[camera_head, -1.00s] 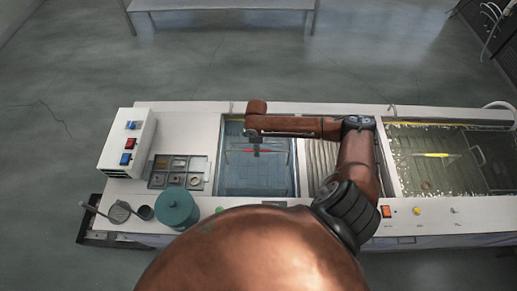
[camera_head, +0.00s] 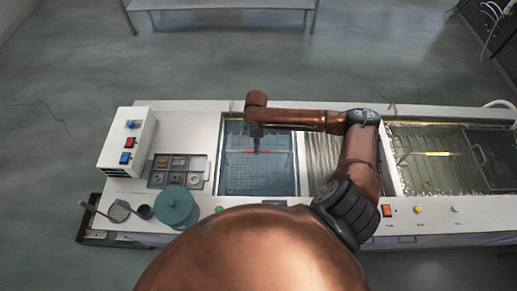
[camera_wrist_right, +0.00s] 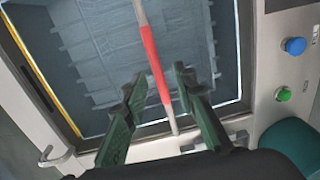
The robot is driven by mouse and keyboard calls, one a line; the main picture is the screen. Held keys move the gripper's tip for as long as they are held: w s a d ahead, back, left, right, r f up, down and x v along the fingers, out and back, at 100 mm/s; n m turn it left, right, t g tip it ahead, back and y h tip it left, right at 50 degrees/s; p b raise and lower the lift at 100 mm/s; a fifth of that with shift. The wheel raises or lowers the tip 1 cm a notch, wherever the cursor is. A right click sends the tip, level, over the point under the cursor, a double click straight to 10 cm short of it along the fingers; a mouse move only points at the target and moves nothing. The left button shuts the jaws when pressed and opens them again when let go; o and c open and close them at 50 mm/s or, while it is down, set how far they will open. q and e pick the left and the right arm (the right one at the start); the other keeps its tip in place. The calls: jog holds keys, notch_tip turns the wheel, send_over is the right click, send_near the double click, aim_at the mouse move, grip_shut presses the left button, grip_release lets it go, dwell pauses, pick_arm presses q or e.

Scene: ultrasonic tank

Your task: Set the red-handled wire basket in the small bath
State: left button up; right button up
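The wire basket (camera_head: 270,178) sits down in the water of the small bath (camera_head: 297,165). Its red handle (camera_head: 268,152) spans above it, and the basket's grid (camera_wrist_right: 95,45) shows in the right wrist view. My right gripper (camera_head: 257,148) is over the bath at the handle's middle. In the right wrist view its two fingers (camera_wrist_right: 157,80) are apart, with the red handle (camera_wrist_right: 150,58) running between them and gaps showing on both sides. My left gripper is not in view.
A larger bath (camera_head: 480,185) with a yellow-handled basket is at the right. A ribbed panel (camera_head: 320,160) lies between the baths. Left of the small bath are a compartment tray (camera_head: 156,182), a teal pot (camera_head: 177,208) and a switch box (camera_head: 130,145).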

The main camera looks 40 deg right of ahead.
notch_tip(320, 180, up, 10)
jog(key=shift+w+d+f+b, duration=0.15)
jog(key=shift+w+f+b, duration=0.1)
jog(key=shift+b, duration=0.1)
dwell(2.2)
